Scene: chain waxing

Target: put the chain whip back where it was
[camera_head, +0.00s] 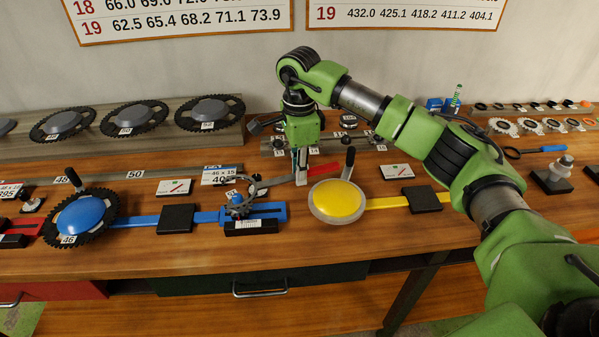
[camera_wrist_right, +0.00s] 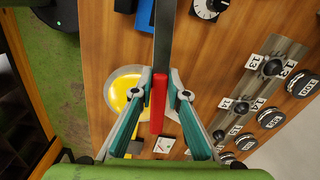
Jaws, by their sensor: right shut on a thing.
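The chain whip (camera_head: 282,178) has a grey bar and a red handle. In the head view it lies roughly level, its bar reaching left towards the blue stand (camera_head: 265,212) with its small cog and chain loop. I cannot tell whether it touches the stand. My right gripper (camera_head: 301,169) points down and is shut on the whip near its red part. In the right wrist view the red handle (camera_wrist_right: 158,100) is between the fingertips (camera_wrist_right: 160,88), with the dark bar (camera_wrist_right: 164,35) running up from it. My left gripper is out of view.
A yellow disc (camera_head: 337,200) with an upright black handle stands just right of the whip. A blue disc on a chainring (camera_head: 82,215) stands at left. Black blocks (camera_head: 176,219) and cards lie along the bench. A rail of labelled cogs (camera_head: 345,142) runs behind.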

